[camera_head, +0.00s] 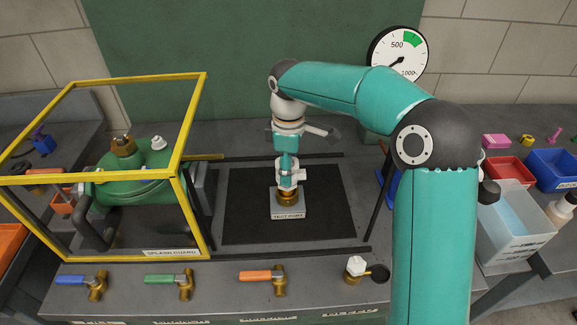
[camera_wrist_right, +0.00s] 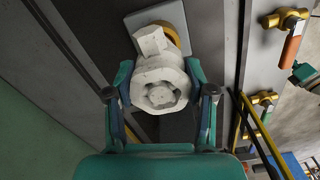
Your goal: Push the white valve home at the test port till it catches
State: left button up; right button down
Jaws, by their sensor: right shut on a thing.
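The white valve (camera_head: 290,179) stands upright over the brass fitting of the test port (camera_head: 288,213), a grey labelled block on a black mat. My right gripper (camera_head: 287,163) points down and is shut on the valve. In the right wrist view the pale valve (camera_wrist_right: 158,88) sits between both fingers of my right gripper (camera_wrist_right: 160,92). Part of the brass ring (camera_wrist_right: 172,38) shows behind it there. I cannot tell how deep the valve sits in the port. My left gripper is out of view.
A yellow-framed splash guard (camera_head: 190,130) stands left around a green vessel (camera_head: 135,180). Blue (camera_head: 95,283), green (camera_head: 184,283) and orange (camera_head: 265,280) handled valves line the front. A gauge (camera_head: 398,52) is behind. A clear bin (camera_head: 512,225) and a red tray (camera_head: 508,172) stand right.

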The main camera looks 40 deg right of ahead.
jog(key=shift+f+b, duration=0.7)
jog(key=shift+f, duration=0.4)
jog(key=shift+c, duration=1.5)
grip_release()
notch_tip(320, 180, up, 5)
jog(key=p, duration=0.5)
jog(key=shift+r, duration=0.1)
notch_tip(320, 180, up, 12)
